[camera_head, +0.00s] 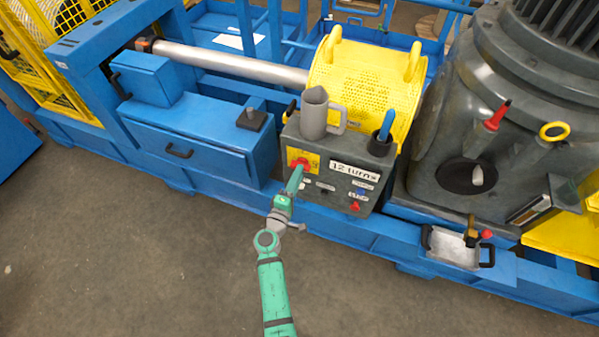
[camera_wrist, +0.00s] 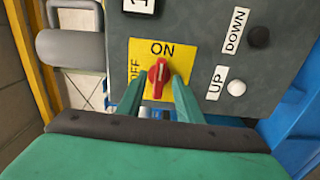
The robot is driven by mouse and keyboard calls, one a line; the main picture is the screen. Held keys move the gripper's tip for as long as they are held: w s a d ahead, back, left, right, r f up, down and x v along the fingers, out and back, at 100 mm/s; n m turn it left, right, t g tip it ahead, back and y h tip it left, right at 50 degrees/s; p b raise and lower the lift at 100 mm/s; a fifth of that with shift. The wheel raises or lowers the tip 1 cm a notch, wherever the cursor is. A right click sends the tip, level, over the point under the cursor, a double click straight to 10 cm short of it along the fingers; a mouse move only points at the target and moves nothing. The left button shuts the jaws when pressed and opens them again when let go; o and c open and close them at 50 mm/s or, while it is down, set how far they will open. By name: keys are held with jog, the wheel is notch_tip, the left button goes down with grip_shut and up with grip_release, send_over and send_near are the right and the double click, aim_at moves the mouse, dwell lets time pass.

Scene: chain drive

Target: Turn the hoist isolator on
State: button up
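The hoist isolator is a red rotary knob (camera_wrist: 158,80) on a yellow plate (camera_wrist: 140,48) marked ON and OFF. In the wrist view its pale pointer line points up towards ON, with OFF at the left. In the head view the knob (camera_head: 299,162) sits at the upper left of the grey control box (camera_head: 338,188). My gripper (camera_wrist: 158,84) is open, with its two green fingers on either side of the knob and small gaps seeming to show. In the head view my gripper (camera_head: 297,172) partly covers the plate.
A grey mug (camera_head: 314,112) and a blue-handled tool (camera_head: 386,126) stand on the box. UP and DOWN buttons (camera_wrist: 236,87) sit beside the isolator plate. A blue cabinet (camera_head: 190,150) is to the left and a grey motor (camera_head: 500,110) to the right. The floor in front is clear.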

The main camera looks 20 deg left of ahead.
jog(key=s, duration=0.8)
jog(key=shift+s+a, duration=0.15)
jog(key=shift+s, duration=0.15)
jog(key=s+d+f+m+g+y, duration=0.1)
jog(key=s+d+f+m+g, duration=0.2)
jog(key=s+d, duration=0.5)
jog(key=s+d+f+m+g+y, duration=0.1)
jog(key=s+d+f+m, duration=0.25)
jog(key=s, duration=0.85)
jog(key=s+d+r+m, duration=0.4)
jog(key=s+r+m, duration=0.1)
jog(key=r, duration=0.4)
jog(key=s+d+r+m+t+h, duration=0.1)
jog(key=s+d+r+m, duration=0.3)
jog(key=s+r+m, duration=0.2)
notch_tip(320, 180, up, 3)
jog(key=shift+s, duration=1.25)
